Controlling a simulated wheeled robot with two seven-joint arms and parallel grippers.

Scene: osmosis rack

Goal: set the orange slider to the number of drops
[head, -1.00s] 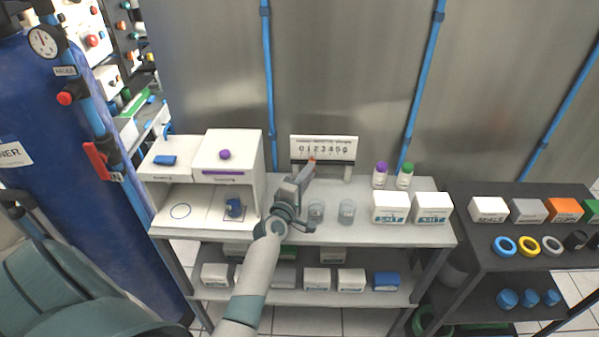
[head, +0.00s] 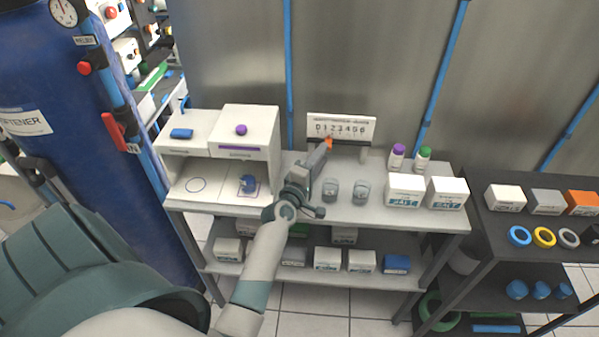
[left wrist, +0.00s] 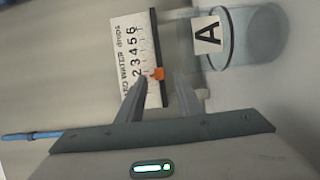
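The white number board (head: 362,124) stands upright at the back of the bench top, printed with a row of digits. Its small orange slider (head: 328,141) sits below the low end of the row, around 1 or 2; the exact mark is unclear. In the left wrist view the slider (left wrist: 157,73) shows beside the digits, near the 2, and lower digits are hidden behind a finger. My left gripper (left wrist: 163,80) is open, its two fingertips apart on either side of the slider, with no clear contact. In the head view the gripper (head: 324,150) reaches up to the board. My right gripper is out of view.
Two clear beakers (head: 331,190) (head: 361,191) stand just right of my gripper; one (left wrist: 250,40) bears an A. White boxes (head: 405,190) and purple- and green-capped bottles (head: 397,156) (head: 422,160) are further right. A white cabinet (head: 247,126) stands left.

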